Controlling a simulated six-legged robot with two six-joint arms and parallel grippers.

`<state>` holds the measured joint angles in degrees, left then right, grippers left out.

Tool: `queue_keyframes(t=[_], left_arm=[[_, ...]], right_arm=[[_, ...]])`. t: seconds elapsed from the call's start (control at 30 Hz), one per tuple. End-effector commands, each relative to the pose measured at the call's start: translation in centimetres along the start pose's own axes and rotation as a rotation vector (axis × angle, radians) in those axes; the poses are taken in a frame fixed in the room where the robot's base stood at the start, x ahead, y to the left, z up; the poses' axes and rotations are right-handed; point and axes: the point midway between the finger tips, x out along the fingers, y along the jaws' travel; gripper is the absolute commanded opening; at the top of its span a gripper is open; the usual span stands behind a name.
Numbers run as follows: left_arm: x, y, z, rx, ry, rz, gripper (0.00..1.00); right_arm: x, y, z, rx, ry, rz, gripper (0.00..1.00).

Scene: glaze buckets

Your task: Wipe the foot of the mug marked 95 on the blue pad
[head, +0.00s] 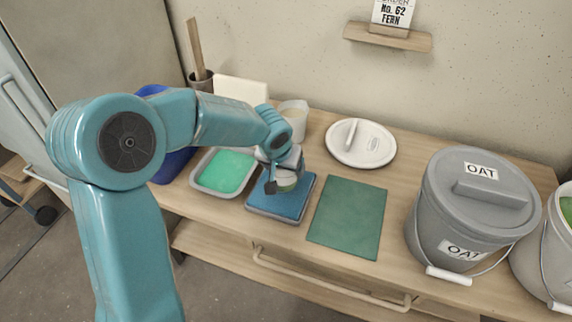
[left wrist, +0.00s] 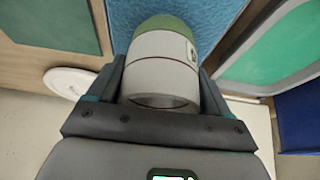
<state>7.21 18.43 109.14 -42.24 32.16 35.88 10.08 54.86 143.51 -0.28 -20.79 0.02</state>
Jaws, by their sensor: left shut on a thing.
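My left gripper (head: 281,178) is shut on a mug, its fingers on either side of the mug body. The mug (left wrist: 165,68) is pale grey with a green lower end, and a small label, only partly seen and unreadable, shows on its side. Its green end points at the blue pad (left wrist: 210,12) and its grey end faces my wrist camera. In the head view the mug (head: 287,183) is partly hidden by the gripper, low over the blue pad (head: 285,207) in its grey tray. I cannot tell whether the foot touches the pad. My right gripper is not in view.
A tray of green glaze (head: 224,172) stands left of the pad, and a green mat (head: 348,216) lies to its right. A white lid (head: 361,144), a white cup (head: 295,113) and a grey OAT bucket (head: 467,215) stand on the table. A blue bucket (head: 172,165) is partly behind my arm.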

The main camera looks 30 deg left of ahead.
Motion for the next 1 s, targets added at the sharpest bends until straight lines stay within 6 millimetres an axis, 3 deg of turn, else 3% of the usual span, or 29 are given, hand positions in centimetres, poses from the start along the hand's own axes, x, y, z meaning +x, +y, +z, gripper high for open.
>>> queue_keyframes(t=[0.5,1.0], left_arm=[[-1.7,-0.1,4.0,0.001,0.003,0.001,0.37],[-2.6,-0.1,4.0,0.000,0.002,0.000,0.37]], right_arm=[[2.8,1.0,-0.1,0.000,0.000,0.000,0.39],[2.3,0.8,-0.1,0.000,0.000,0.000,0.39]])
